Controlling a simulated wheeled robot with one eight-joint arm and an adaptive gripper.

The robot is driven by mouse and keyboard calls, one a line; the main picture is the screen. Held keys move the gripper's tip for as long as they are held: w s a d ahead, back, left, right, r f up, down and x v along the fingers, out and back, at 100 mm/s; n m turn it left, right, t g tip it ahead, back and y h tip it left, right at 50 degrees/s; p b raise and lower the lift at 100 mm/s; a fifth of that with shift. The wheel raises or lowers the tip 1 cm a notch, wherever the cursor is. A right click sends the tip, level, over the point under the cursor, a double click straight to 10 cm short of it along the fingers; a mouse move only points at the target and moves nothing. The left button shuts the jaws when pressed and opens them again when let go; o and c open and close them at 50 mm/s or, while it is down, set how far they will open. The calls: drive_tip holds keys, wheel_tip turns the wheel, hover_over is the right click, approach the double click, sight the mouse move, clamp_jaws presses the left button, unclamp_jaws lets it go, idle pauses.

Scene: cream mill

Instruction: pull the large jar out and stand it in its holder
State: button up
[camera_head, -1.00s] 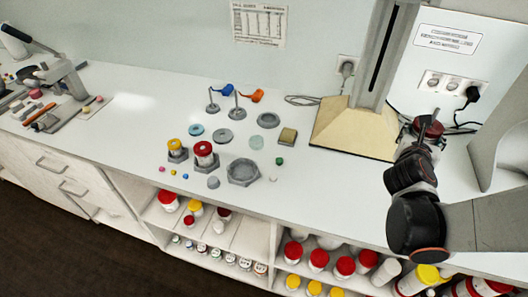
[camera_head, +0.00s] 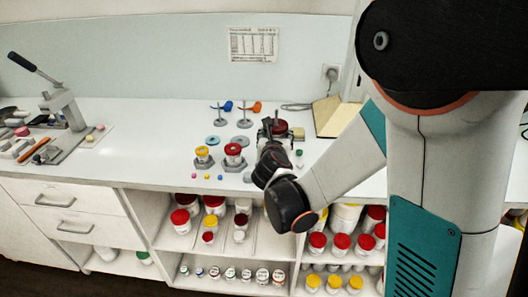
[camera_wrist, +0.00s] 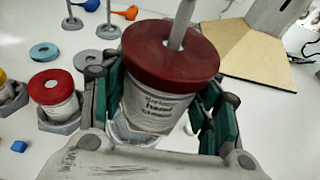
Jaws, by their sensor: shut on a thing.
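The large jar is white with writing and a thick red lid. In the wrist view, the jar (camera_wrist: 157,106) stands roughly upright between my gripper's (camera_wrist: 160,100) green-padded fingers, which are shut on its body. A grey rod rises from the lid. In the head view, the jar's red lid (camera_head: 279,127) shows above my gripper (camera_head: 272,140), over the worktop. A pale grey holder edge (camera_wrist: 128,134) shows under the jar in the wrist view. The jar's base is mostly hidden, so I cannot tell whether it is seated.
A smaller red-lidded jar (camera_head: 233,155) and a yellow-lidded jar (camera_head: 202,154) stand in holders to the left. Grey stands (camera_head: 244,122) and a blue ring (camera_head: 212,140) are close behind. A beige machine base (camera_head: 336,116) is to the right. Shelves below hold several jars.

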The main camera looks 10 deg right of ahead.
drive_tip(key=w+f, duration=0.1)
drive_tip(key=w+f+b, duration=0.1)
drive_tip(key=shift+a+f+b, duration=0.3)
drive_tip(key=shift+f, duration=0.05)
drive_tip(key=shift+w+f, duration=0.3)
drive_tip(key=shift+w, duration=0.1)
drive_tip(key=shift+f+b, duration=1.7)
drive_tip(key=shift+f, duration=0.4)
drive_tip(key=shift+f, duration=1)
drive_tip(key=o, duration=1.3)
drive_tip(key=shift+c, duration=0.2)
drive_tip(key=o, duration=0.5)
